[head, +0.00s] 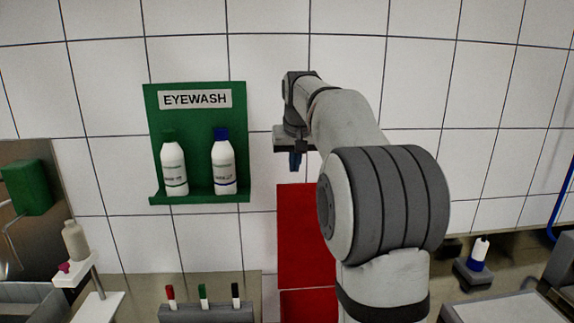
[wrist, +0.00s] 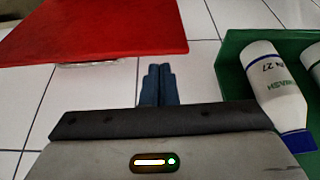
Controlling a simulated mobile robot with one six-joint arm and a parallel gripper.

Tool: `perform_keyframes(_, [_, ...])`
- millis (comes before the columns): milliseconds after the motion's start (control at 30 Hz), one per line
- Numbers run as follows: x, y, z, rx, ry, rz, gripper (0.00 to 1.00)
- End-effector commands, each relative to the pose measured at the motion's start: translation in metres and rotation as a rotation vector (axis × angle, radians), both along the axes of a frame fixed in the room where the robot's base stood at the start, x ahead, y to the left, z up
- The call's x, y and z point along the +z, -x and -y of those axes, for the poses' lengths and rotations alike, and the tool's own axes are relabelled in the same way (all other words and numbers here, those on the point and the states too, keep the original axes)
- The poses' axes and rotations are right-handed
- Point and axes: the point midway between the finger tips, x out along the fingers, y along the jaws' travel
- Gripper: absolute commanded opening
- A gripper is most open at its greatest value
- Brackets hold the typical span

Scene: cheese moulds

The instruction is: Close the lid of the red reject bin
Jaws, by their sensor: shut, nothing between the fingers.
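The red reject bin's lid (head: 305,235) stands raised as an upright red panel in front of the tiled wall, partly hidden by my arm. Below a seam, a strip of red (head: 308,306) shows, likely the bin itself; the rest is cut off by the frame. My gripper (head: 295,162) is above the lid's top edge in the head view. In the wrist view the red panel (wrist: 100,30) fills the upper left, with a pale strip under its near edge. My gripper's blue fingers (wrist: 157,85) are together and empty, apart from the panel.
A green eyewash holder (head: 198,190) with two white bottles hangs on the wall left of my gripper, and shows close by at the wrist view's right (wrist: 237,50). A marker rack (head: 205,312) stands below. A small white bottle with a blue band (head: 479,252) is at the right.

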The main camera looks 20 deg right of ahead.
Motion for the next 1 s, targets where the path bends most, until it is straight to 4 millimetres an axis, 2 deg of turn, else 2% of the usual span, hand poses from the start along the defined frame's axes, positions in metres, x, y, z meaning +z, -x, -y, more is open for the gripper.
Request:
perform_keyframes(33, [0.013,-0.014,0.010,-0.012,0.002,0.010,0.00])
perform_keyframes(100, [0.022,-0.027,0.020,-0.025,0.004,0.021,0.00])
perform_keyframes(233, [0.030,-0.039,0.031,-0.037,0.006,0.032,0.00])
perform_keyframes(333, [0.029,-0.044,0.034,-0.040,0.008,0.034,0.00])
perform_keyframes(567, [-0.002,-0.058,0.037,-0.041,0.007,0.033,0.00])
perform_keyframes(867, [-0.061,-0.084,0.045,-0.041,0.007,0.032,0.00])
perform_keyframes(1000, [-0.059,-0.064,0.039,-0.041,0.008,0.037,0.00])
